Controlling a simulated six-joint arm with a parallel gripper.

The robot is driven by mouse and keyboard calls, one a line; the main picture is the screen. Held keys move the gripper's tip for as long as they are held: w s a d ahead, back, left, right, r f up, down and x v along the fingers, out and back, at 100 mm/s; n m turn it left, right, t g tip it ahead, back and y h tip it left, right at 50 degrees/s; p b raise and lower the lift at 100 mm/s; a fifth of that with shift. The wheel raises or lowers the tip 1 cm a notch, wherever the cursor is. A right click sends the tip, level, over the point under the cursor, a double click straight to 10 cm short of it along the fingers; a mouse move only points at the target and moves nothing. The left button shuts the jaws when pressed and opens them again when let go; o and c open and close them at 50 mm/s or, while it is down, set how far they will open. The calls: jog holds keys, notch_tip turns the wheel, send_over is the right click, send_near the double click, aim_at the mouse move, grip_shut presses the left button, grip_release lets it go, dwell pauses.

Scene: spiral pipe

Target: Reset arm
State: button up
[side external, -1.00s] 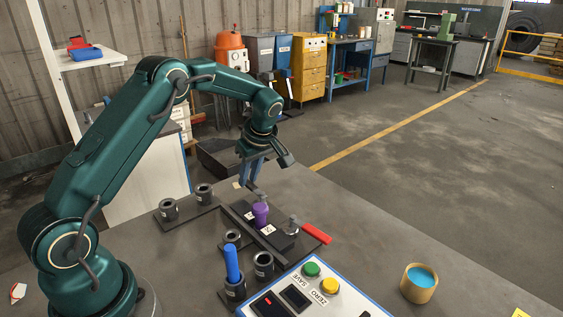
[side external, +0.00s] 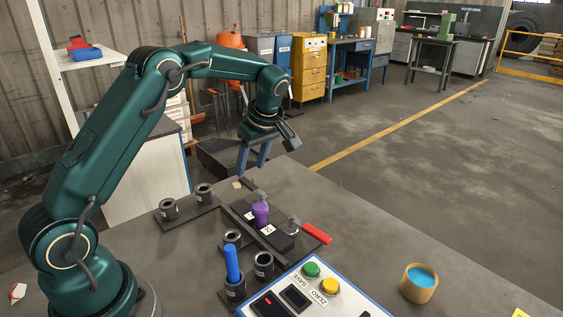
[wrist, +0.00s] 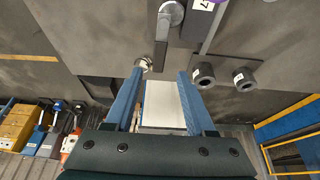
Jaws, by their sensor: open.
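My gripper (side external: 254,158) is open and empty, raised above the far edge of the table, behind the fixture. In the wrist view its two blue fingers (wrist: 160,78) stand apart with nothing between them. A purple piece (side external: 261,214) stands upright on the dark fixture plate (side external: 290,246), apart from the gripper. A blue cylinder (side external: 232,264) stands upright in a black holder (side external: 236,290) at the front of the table. The purple piece shows only in part at the top of the wrist view.
Black ring holders (side external: 169,209) stand on the table at the left. A control panel with green and yellow buttons (side external: 311,269) lies at the front. A red handle (side external: 317,233) sticks out from the fixture. A tan cup with blue contents (side external: 419,283) is at the right.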

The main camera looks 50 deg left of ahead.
aim_at(257, 193)
jog(key=shift+d+r, duration=0.1)
jog(key=shift+r, duration=0.1)
jog(key=shift+w+r, duration=0.1)
jog(key=shift+r, duration=0.2)
jog(key=s+d+r+m+t+h, duration=0.1)
jog(key=s+d+r+m+t, duration=0.1)
jog(key=s+d+r, duration=0.3)
jog(key=s+d+r+m+t, duration=0.2)
jog(key=d+r, duration=0.1)
jog(key=r, duration=0.4)
jog(key=s+d+f+m+h, duration=0.1)
jog(key=s+d+f+m, duration=0.1)
jog(key=s+m, duration=0.4)
jog(key=s+d+f+m+t+h, duration=0.1)
jog(key=s+d+f+m+h, duration=0.1)
jog(key=s+d+m, duration=0.3)
jog(key=s+f+m, duration=0.1)
jog(key=s+m, duration=0.1)
jog(key=m, duration=0.1)
jog(key=shift+d+f+t, duration=0.3)
